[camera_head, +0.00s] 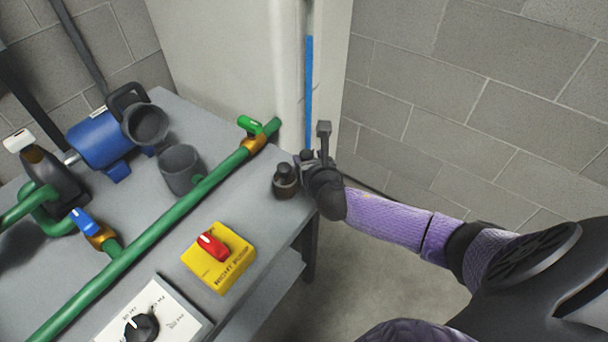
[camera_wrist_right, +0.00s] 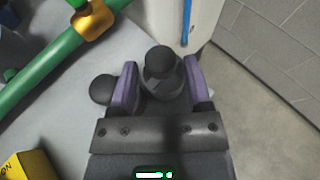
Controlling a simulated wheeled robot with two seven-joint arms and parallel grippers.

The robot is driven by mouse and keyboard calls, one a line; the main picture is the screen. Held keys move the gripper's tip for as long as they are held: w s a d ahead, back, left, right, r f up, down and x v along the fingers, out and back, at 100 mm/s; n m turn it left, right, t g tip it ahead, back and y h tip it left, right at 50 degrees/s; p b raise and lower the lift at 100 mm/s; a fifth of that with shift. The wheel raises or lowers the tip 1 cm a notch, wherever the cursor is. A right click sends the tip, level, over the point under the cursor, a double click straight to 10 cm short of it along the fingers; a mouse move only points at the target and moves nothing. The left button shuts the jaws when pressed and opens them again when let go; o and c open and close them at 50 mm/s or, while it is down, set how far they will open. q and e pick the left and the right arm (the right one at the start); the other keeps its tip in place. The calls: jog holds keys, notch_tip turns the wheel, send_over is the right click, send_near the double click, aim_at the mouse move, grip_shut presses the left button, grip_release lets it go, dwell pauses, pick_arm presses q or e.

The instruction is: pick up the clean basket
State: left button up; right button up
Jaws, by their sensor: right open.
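My right gripper (camera_head: 308,165) is at the right corner of the grey bench, beside a small dark pot-shaped piece with a round knob on top (camera_head: 286,182). In the right wrist view the purple fingers (camera_wrist_right: 160,85) are open, one on each side of a dark round-knobbed piece (camera_wrist_right: 161,66). Whether the fingers touch it I cannot tell. A second dark round knob (camera_wrist_right: 102,88) is just outside the left finger. Nothing in view is marked as the clean basket; the knobbed piece may be it. My left gripper is not in view.
On the bench (camera_head: 160,225) are a dark grey open cup (camera_head: 180,168), a blue pump motor (camera_head: 100,140), green pipes (camera_head: 150,230) with valves, a yellow switch box (camera_head: 217,258) and a white dial panel (camera_head: 150,318). A pale cabinet (camera_head: 225,60) stands behind. Floor right of the bench is clear.

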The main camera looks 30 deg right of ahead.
aim_at(308, 157)
jog(key=x, duration=0.1)
jog(key=b+x, duration=0.1)
jog(key=x, duration=0.1)
jog(key=shift+s+f, duration=0.1)
jog(key=shift+f, duration=0.15)
jog(key=shift+r, duration=0.1)
grip_shut()
